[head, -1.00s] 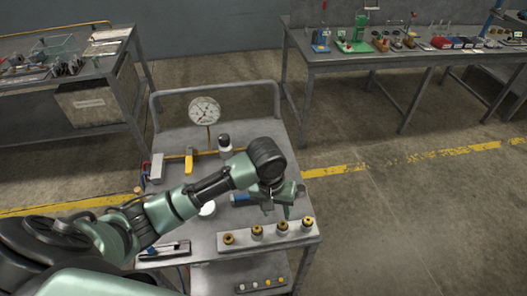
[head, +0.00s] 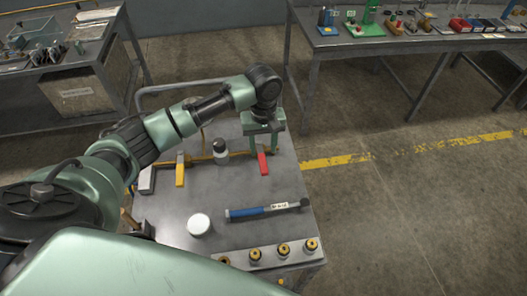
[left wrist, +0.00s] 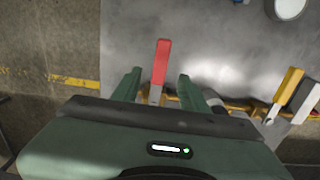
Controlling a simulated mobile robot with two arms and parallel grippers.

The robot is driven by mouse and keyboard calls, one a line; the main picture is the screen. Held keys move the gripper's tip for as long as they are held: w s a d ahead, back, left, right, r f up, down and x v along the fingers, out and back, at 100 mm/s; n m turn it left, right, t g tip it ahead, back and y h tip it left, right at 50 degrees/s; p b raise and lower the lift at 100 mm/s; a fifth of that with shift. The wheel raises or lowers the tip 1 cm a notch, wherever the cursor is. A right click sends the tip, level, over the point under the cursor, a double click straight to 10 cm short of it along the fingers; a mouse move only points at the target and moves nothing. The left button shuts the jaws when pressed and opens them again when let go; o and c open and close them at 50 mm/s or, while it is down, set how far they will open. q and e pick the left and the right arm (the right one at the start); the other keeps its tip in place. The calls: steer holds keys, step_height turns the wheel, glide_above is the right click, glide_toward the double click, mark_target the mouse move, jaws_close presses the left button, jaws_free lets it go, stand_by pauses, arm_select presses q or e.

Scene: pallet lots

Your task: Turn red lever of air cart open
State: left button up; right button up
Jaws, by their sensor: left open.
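The air cart (head: 170,228) is a grey metal cart in the middle of the head view. Its red lever (head: 263,163) is on the brass pipe at the cart's right side and points toward me. In the left wrist view the red lever (left wrist: 161,62) stands between the two fingers, apart from both. My left gripper (head: 264,150) is open with its fingers pointing down at the lever; it also shows in the left wrist view (left wrist: 155,85). The valve body is partly hidden by the gripper. My right gripper is not in view.
A yellow lever (head: 180,172) and a dark-capped bottle (head: 220,152) stand left of the red lever. A blue-handled tool (head: 265,210), a white round lid (head: 198,224) and a rack of brass fittings (head: 270,260) lie nearer me. Benches (head: 400,40) stand behind.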

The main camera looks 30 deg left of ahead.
mark_target(263, 164)
arm_select(q)
steer(key=f, duration=0.2)
steer(key=s+f, duration=0.1)
steer(key=f, duration=0.1)
steer(key=shift+d+p, duration=0.15)
steer(key=shift+p, duration=0.2)
steer(key=shift+w+f, duration=0.2)
steer(key=shift+f, duration=1.15)
jaws_close()
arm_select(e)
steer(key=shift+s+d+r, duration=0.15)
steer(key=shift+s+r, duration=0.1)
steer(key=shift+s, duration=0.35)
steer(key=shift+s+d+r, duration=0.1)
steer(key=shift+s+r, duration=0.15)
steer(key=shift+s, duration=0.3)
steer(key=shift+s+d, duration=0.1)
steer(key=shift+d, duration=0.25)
